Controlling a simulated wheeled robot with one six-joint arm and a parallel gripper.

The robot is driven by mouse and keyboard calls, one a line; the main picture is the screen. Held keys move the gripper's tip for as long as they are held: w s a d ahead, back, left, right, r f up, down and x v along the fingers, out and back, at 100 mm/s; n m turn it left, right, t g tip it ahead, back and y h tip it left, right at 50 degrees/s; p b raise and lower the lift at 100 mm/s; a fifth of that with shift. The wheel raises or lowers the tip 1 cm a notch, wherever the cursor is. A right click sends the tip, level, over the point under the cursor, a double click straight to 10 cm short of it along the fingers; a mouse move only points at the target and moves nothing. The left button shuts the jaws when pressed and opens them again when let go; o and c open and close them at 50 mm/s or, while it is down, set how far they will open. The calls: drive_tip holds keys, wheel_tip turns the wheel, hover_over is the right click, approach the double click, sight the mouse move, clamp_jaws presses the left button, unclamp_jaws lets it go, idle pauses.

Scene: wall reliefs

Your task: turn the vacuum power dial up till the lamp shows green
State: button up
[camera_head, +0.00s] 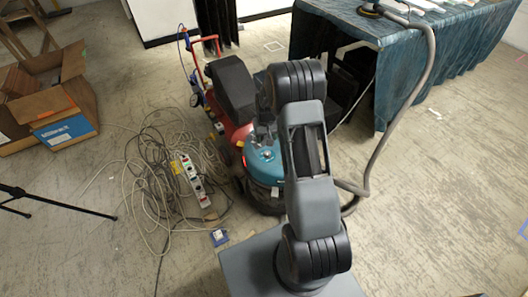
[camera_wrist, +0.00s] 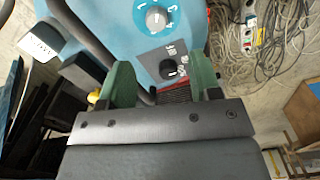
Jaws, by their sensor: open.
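The blue vacuum (camera_head: 262,165) stands on the floor below my arm, and its top panel (camera_wrist: 187,35) fills the upper middle of the wrist view. A grey round dial (camera_wrist: 157,19) with white marks sits on the panel. A smaller black dial (camera_wrist: 168,69) on a dark plate sits nearer my gripper. I cannot tell from the labels which is the power dial. My gripper (camera_wrist: 161,66) is open and empty, its green fingers on either side of the black dial in the picture; contact is not clear. No lit green lamp can be made out.
A red machine (camera_head: 236,130) with a black top stands behind the vacuum. Tangled cables (camera_head: 160,190) and a power strip (camera_head: 190,175) lie left. A grey hose (camera_head: 395,125) runs up to a cloth-covered table (camera_head: 410,60) at right. Open cardboard boxes (camera_head: 50,100) lie far left.

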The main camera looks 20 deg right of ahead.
sight(267, 153)
drive_tip(key=f, duration=0.3)
drive_tip(key=f+b, duration=0.1)
drive_tip(key=f, duration=0.6)
drive_tip(key=shift+d+f, duration=0.15)
drive_tip(key=shift+d, duration=0.1)
drive_tip(key=shift+c, duration=0.3)
